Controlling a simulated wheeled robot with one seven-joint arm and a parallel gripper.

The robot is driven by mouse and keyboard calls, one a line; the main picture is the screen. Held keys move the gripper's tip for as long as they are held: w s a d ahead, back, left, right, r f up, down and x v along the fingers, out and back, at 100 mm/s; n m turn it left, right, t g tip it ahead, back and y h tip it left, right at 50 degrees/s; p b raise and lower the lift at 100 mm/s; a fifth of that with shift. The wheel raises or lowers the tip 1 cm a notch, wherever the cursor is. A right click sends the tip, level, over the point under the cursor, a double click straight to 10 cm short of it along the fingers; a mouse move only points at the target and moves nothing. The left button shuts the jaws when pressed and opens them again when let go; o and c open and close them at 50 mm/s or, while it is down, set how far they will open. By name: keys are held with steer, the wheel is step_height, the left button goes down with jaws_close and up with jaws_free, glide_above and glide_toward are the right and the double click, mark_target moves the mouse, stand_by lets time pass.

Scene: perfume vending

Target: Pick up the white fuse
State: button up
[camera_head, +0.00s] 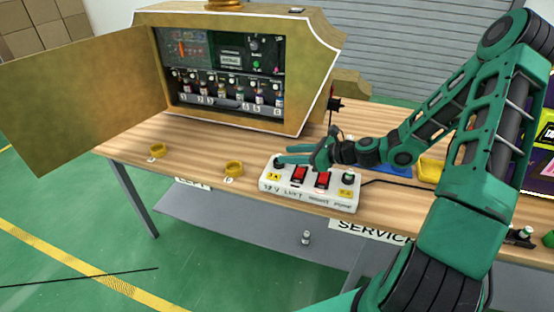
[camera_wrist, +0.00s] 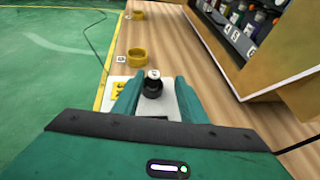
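The white fuse (camera_wrist: 153,75) shows in the wrist view as a small white-topped piece on a black holder (camera_wrist: 152,90). It stands upright at the left end of the white panel (camera_head: 310,199). In the head view this black holder (camera_head: 279,165) shows just below my fingertips, and its top is partly hidden by them. My gripper (camera_wrist: 156,84) is open, with one finger on each side of the fuse and gaps between. In the head view my gripper (camera_head: 281,154) reaches in from the right over the panel.
The panel carries two red switches (camera_head: 321,180) and a second black holder with a greenish top (camera_head: 347,178). Yellow rings (camera_head: 234,168) (camera_head: 157,150) lie on the wooden table to the left. An open vending cabinet (camera_head: 300,105) stands behind. A small item (camera_head: 306,238) is on the lower shelf.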

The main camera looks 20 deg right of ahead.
mark_target(270, 162)
steer(key=x, duration=0.3)
steer(key=shift+s+a+x, duration=0.1)
steer(key=shift+x, duration=0.8)
steer(key=shift+s+a+x, duration=0.15)
steer(key=shift+x, duration=0.7)
steer(key=shift+s+a+x, duration=0.1)
steer(key=shift+x, duration=0.8)
jaws_close()
